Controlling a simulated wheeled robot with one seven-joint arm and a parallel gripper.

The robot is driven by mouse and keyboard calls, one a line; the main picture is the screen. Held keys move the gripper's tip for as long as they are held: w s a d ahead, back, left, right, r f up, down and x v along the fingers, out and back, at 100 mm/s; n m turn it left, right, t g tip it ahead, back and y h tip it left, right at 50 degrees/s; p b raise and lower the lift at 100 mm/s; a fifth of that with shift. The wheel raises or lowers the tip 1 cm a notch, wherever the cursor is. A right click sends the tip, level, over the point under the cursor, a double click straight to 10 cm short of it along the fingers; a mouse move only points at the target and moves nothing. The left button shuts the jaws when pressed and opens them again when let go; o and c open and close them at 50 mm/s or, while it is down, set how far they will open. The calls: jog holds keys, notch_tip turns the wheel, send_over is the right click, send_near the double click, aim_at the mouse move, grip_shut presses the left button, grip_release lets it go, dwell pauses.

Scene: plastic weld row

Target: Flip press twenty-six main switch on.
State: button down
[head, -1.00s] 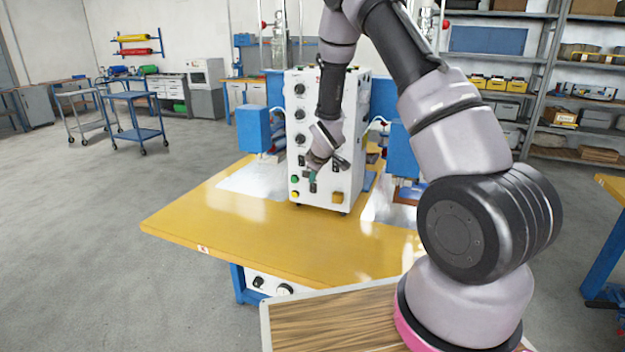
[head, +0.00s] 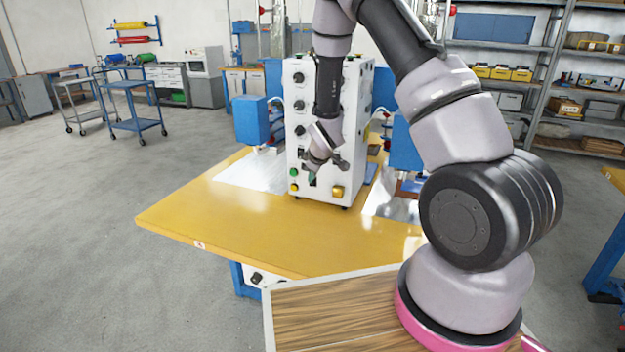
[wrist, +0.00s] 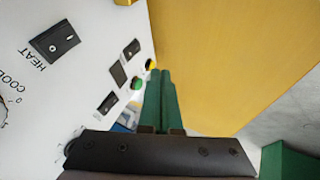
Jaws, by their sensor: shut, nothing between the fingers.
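A white press control box (head: 328,190) stands on the yellow table, with a column of black knobs, small switches and buttons on its front. My gripper (head: 312,178) is in front of the box's lower front; its green fingers are shut and empty. In the wrist view the fingertips (wrist: 160,74) are beside the green button (wrist: 136,83) and yellow button (wrist: 151,64); contact cannot be told. A large black rocker (wrist: 54,40) is by the word HEAT. Smaller black rockers (wrist: 131,48) and (wrist: 108,103) lie nearer the fingers. No main switch label is readable.
The yellow table (head: 230,235) is clear in front of the box. Blue press units (head: 252,123) flank the box on both sides. A yellow-orange button (head: 338,192) is at the box's lower right. A wood-topped surface (head: 330,315) is beneath my arm's base.

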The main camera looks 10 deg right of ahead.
aim_at(311, 184)
jog(key=w+d+f, duration=0.1)
jog(key=w+f, duration=0.6)
jog(key=w, duration=0.1)
jog(key=shift+w+d+f, duration=0.15)
jog(key=shift+d+f, duration=0.2)
jog(key=shift+d, duration=0.1)
jog(key=shift+w+d+f, duration=0.1)
jog(key=shift+w, duration=0.1)
jog(key=shift+r, duration=0.9)
jog(key=shift+w, duration=0.1)
